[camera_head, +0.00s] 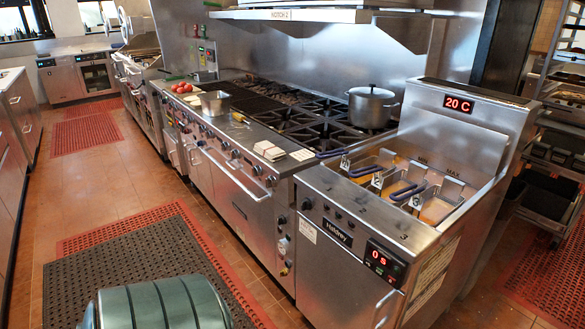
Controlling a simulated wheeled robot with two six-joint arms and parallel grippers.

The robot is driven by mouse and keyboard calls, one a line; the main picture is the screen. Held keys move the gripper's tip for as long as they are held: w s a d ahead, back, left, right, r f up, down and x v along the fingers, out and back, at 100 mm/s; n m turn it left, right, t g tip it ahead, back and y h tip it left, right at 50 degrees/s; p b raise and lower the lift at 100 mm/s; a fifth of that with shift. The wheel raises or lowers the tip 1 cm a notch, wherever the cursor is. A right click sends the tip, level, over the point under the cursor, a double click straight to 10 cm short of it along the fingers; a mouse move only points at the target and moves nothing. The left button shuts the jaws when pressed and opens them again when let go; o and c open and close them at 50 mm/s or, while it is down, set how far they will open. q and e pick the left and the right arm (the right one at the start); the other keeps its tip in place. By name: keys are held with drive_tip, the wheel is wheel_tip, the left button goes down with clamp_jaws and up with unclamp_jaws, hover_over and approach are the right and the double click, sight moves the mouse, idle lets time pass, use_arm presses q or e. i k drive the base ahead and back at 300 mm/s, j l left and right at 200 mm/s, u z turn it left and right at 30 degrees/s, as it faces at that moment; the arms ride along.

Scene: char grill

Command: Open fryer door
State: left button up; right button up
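The fryer (462,150) stands at the right, a steel unit with baskets on blue handles in its top and a red "20 C" display on its back panel. Its front door (335,272) is a flat steel panel below the "Hatrey" label and looks shut. A vertical bar handle (384,308) sits near the door's right edge, under a red "0 s" timer (385,262). The door's lower part is cut off by the picture's bottom edge. Neither of my grippers is in view.
A long range (240,200) with an oven handle adjoins the fryer on the left. A lidded pot (372,106) stands on its burners. A dark floor mat (140,265) lies in front over red matting. The aisle at the left is open. A rack (560,130) stands right of the fryer.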

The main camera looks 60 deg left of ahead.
sight(335, 290)
drive_tip(key=u, duration=1.5)
